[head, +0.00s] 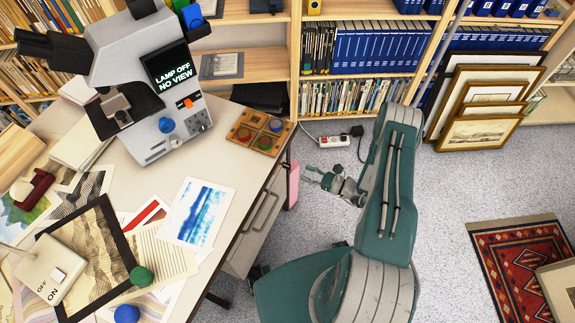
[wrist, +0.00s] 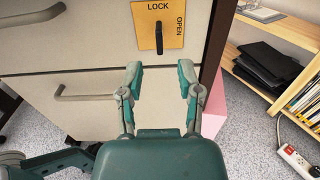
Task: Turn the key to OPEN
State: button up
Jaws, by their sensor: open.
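The key (wrist: 159,38) is a dark upright bar on an orange plate (wrist: 146,28) on the front of a drawer cabinet (wrist: 90,60) in the wrist view. The plate reads LOCK at the top and OPEN along its right side. The key's long side points up towards LOCK. My gripper (wrist: 161,75) is open and empty, its two fingers spread below the plate and apart from the key. In the head view my gripper (head: 312,175) is to the right of the desk. The key is hidden in the head view.
The desk (head: 215,160) carries a microscope (head: 165,90) with a LAMP OFF NO VIEW screen, prints and a wooden tray (head: 258,132). A pink box (wrist: 214,105) stands beside the cabinet. Framed prints (head: 480,105) lean on shelves; a power strip (head: 334,141) lies on open floor.

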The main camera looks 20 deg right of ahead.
aim_at(287, 169)
jog(key=x, duration=0.8)
grip_shut()
